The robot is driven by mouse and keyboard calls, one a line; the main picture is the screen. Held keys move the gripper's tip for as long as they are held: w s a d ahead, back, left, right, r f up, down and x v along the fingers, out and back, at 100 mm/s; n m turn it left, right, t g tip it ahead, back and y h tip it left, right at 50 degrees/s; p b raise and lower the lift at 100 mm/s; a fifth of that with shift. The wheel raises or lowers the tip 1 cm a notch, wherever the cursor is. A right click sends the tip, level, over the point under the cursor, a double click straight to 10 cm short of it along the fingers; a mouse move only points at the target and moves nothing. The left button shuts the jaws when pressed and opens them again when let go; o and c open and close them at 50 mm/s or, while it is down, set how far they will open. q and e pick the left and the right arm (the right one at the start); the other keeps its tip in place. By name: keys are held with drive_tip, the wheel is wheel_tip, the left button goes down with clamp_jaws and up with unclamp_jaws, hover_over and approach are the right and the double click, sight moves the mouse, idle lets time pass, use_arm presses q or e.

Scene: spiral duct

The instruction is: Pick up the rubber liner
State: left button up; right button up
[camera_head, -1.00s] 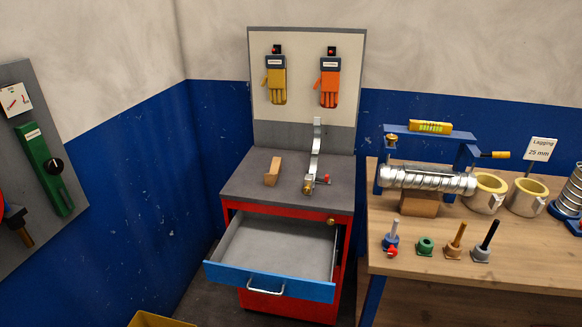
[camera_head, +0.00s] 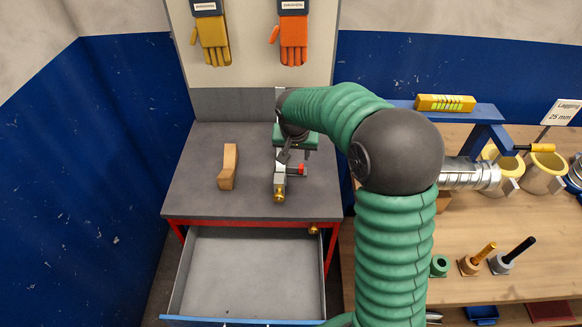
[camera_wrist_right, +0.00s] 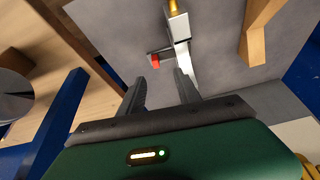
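I cannot surely tell which piece is the rubber liner. A tan curved block (camera_head: 228,167) stands on the grey cabinet top; it also shows at the upper right of the right wrist view (camera_wrist_right: 257,38). To its right is a silver metal bracket (camera_head: 280,183) with a red knob and a brass end, also seen in the right wrist view (camera_wrist_right: 181,32). My right gripper (camera_head: 287,156) is above the bracket's rear part, partly hidden by my arm. In the right wrist view its fingers (camera_wrist_right: 157,82) are apart, with nothing held. My left gripper is out of view.
An open, empty drawer (camera_head: 250,270) juts out below the cabinet top. Yellow (camera_head: 214,40) and orange (camera_head: 293,40) gloves hang on the back panel. The wooden bench (camera_head: 470,210) at right carries a spiral duct (camera_head: 468,175), lagging rings and several small posts.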

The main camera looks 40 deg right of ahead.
sight(302, 167)
drive_tip(key=x, duration=0.4)
drive_tip(key=d+x, duration=0.1)
drive_tip(key=x, duration=0.3)
drive_tip(key=s+x, duration=0.1)
drive_tip(key=x, duration=0.3)
drive_tip(key=shift+d+r+p, duration=0.1)
drive_tip(key=shift+d+p, duration=0.05)
drive_tip(key=shift+p, duration=0.2)
drive_tip(key=shift+w+a, duration=0.1)
drive_tip(key=shift+a, duration=0.25)
drive_tip(key=c, duration=0.5)
drive_tip(key=shift+d, duration=0.2)
clamp_jaws()
